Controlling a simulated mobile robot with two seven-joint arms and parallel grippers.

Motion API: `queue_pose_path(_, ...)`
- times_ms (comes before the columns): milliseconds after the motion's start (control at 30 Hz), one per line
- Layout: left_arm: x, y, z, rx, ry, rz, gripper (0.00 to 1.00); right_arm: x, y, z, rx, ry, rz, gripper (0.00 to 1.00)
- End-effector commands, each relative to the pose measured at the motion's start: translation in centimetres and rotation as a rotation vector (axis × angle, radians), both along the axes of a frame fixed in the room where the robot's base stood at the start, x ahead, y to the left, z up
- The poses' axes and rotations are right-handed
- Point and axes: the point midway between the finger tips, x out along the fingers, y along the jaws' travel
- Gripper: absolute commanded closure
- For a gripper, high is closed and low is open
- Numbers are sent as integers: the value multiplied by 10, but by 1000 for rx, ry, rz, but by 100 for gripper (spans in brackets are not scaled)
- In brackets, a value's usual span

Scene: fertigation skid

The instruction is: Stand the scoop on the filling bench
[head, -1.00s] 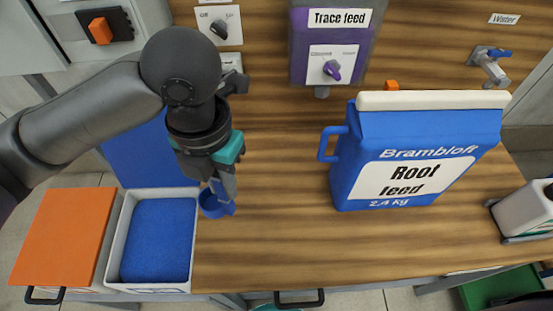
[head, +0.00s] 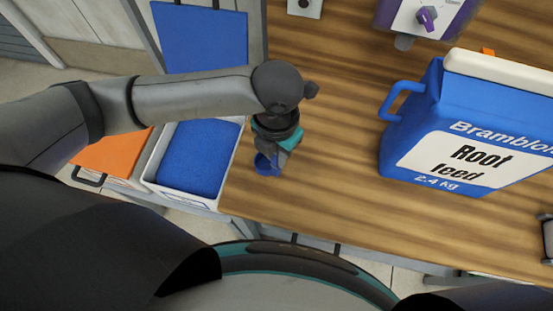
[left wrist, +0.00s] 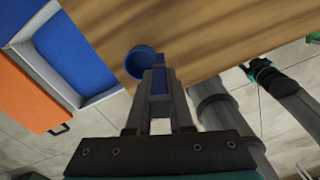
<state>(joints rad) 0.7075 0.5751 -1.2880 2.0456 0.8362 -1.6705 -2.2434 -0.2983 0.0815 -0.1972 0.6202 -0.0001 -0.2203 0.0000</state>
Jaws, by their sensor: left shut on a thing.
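The blue scoop (head: 265,166) is in my left gripper (head: 274,158). The gripper points down and is shut on the scoop's handle, near the left edge of the wooden bench (head: 320,200). In the left wrist view, the scoop's round cup (left wrist: 142,62) shows beyond the fingers (left wrist: 158,85), close to the bench edge. I cannot tell whether the scoop touches the bench top. A dark and teal part of what looks like my right gripper (left wrist: 262,70) shows in the left wrist view; its fingers are too unclear to read. It is out of the head view.
A white bin (head: 152,165) with blue contents stands left of the bench, beside an orange lid (head: 112,153). A big blue Root feed jug (head: 475,130) stands on the right. A purple dispenser (head: 427,18) is behind. Bench top between scoop and jug is clear.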

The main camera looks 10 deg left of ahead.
Motion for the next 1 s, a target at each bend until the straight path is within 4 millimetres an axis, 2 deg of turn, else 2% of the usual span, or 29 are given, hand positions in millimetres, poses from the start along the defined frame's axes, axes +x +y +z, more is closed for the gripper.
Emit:
queue_pose_path(200, -1, 0, -34, 1, 3, 0, 100, 0, 0, -6, 0, -1, 0, 50)
queue_pose_path(600, 0, 0, -39, 0, 0, 0, 100, 0, 1, -6, 1, -1, 2, 50)
queue_pose_path(633, 0, 0, -38, 0, 0, 0, 77, 0, 1, -6, 1, -1, 2, 50)
queue_pose_path(867, 0, 0, -38, 0, 0, -1, 51, -1, 1, -6, 2, 0, 3, 50)
queue_pose_path(1000, 0, 0, -38, 0, 0, -1, 51, -1, 1, -6, 2, 0, 4, 50)
